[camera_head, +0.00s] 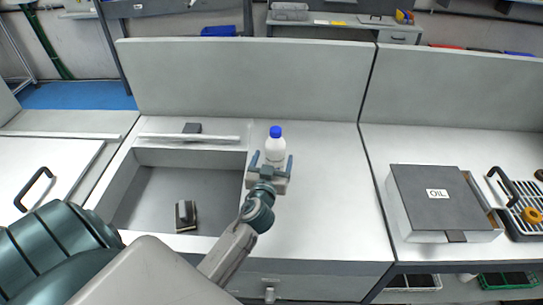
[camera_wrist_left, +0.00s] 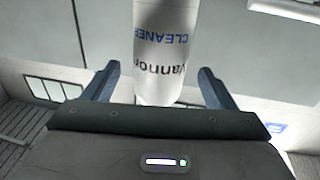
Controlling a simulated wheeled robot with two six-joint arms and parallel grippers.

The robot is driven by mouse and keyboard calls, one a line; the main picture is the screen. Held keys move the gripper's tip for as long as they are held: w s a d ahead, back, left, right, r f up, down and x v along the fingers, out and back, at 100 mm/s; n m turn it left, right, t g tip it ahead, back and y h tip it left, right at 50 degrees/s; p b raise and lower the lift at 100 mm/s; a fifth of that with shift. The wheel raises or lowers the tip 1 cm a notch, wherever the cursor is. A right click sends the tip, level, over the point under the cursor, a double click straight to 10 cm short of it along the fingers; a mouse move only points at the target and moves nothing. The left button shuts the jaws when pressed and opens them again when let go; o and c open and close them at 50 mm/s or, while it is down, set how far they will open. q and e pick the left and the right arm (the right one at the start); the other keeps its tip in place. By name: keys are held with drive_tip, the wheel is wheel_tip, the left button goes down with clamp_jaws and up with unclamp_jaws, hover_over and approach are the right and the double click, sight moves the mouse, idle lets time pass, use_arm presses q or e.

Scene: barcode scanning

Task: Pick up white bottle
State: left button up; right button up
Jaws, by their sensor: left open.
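The white bottle (camera_head: 275,149) with a blue cap stands upright on the light counter in the head view. In the left wrist view the bottle (camera_wrist_left: 160,60) fills the middle, with the words "CLEANER" and "Vannon" on it. My left gripper (camera_head: 271,163) is open, with one finger on each side of the bottle. In the wrist view the two fingers (camera_wrist_left: 158,85) show gaps to the bottle on both sides. The bottle's lower part is hidden behind the gripper in the head view. My right gripper is not in view.
A sunken basin (camera_head: 160,190) left of the bottle holds a small dark block (camera_head: 186,215). A grey box marked "OIL" (camera_head: 437,197) and a rack (camera_head: 520,212) stand at the right. A grey partition (camera_head: 240,80) rises behind. The counter right of the bottle is clear.

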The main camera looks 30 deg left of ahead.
use_arm(q)
drive_tip(key=shift+w+a+r+p, duration=0.2)
drive_tip(key=shift+w+r+p, duration=0.15)
drive_tip(key=shift+w, duration=0.2)
drive_tip(key=shift+w+a+r+p, duration=0.2)
drive_tip(key=shift+w+p, duration=0.2)
drive_tip(key=shift+w, duration=0.1)
drive_tip(key=w, duration=0.1)
drive_tip(key=w+a, duration=0.1)
drive_tip(key=w+f+p, duration=0.1)
drive_tip(key=shift+w+a, duration=0.1)
drive_tip(key=shift+a, duration=0.05)
drive_tip(key=shift+r, duration=0.15)
drive_tip(key=shift+c, duration=0.2)
drive_tip(key=c, duration=1.1)
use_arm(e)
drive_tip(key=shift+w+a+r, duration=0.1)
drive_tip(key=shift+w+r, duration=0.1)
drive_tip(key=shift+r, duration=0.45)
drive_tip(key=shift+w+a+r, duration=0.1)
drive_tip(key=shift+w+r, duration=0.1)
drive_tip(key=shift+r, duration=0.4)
